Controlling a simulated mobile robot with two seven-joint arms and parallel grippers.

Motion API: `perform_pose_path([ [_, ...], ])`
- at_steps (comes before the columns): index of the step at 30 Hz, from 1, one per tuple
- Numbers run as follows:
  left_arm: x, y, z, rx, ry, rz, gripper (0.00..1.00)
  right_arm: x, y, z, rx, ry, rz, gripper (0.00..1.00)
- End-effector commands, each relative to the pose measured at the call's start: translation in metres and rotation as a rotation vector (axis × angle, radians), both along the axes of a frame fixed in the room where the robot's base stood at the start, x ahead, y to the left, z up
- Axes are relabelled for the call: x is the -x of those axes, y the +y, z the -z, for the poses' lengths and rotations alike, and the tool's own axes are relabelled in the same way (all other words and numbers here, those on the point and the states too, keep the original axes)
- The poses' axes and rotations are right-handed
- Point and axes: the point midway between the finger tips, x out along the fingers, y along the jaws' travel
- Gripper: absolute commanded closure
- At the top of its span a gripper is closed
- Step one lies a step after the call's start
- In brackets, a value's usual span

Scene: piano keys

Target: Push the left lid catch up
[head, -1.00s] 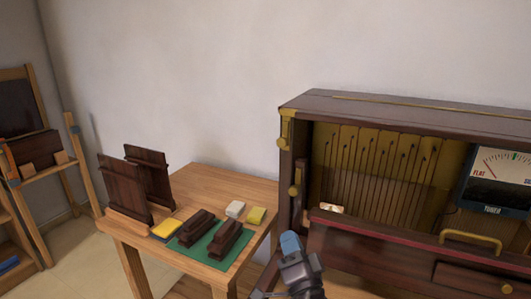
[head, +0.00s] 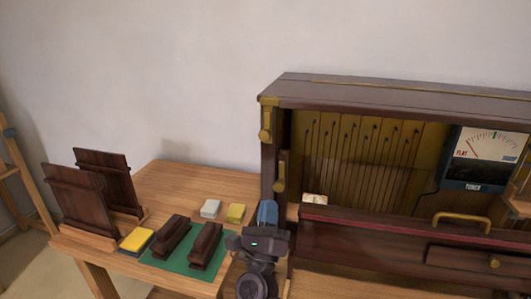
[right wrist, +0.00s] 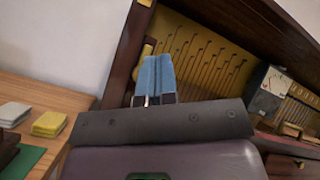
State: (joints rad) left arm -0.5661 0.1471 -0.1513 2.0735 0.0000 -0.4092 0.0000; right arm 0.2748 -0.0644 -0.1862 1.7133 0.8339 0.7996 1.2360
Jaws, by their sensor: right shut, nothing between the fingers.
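The upright piano has a dark wood lid and a brass catch (head: 266,120) at its left front corner, just under the lid. A second brass fitting (head: 280,172) with a knob sits lower on the left post. My right gripper (head: 267,213) has blue fingertips, pressed together and empty. It is in front of the piano's left post, below both brass fittings and apart from the upper one. In the right wrist view, the shut blue fingers (right wrist: 155,75) point up beside the post, with a brass piece (right wrist: 147,50) just behind their tips. My left gripper is not in view.
Left of the piano, a wooden table (head: 205,180) holds a green mat (head: 180,262), dark wood blocks (head: 205,245), yellow and white pads, and upright dark boards (head: 75,200). The piano's open front shows a brass panel and a tuning meter (head: 486,158).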

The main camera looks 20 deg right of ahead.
Motion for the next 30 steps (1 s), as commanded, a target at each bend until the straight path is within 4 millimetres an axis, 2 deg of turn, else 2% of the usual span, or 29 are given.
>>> perform_pose_path([
  [11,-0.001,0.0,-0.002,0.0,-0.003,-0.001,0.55,-0.004,-0.002,-0.005,0.004,-0.001,0.0,1.0],
  [17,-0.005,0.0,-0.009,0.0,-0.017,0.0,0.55,-0.022,-0.012,-0.024,0.005,-0.004,0.001,1.0],
  [27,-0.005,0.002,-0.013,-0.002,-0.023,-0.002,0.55,-0.063,-0.035,-0.061,0.006,-0.002,0.001,1.0],
  [30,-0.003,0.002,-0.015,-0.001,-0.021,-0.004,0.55,-0.072,-0.036,-0.073,0.003,-0.003,-0.001,1.0],
])
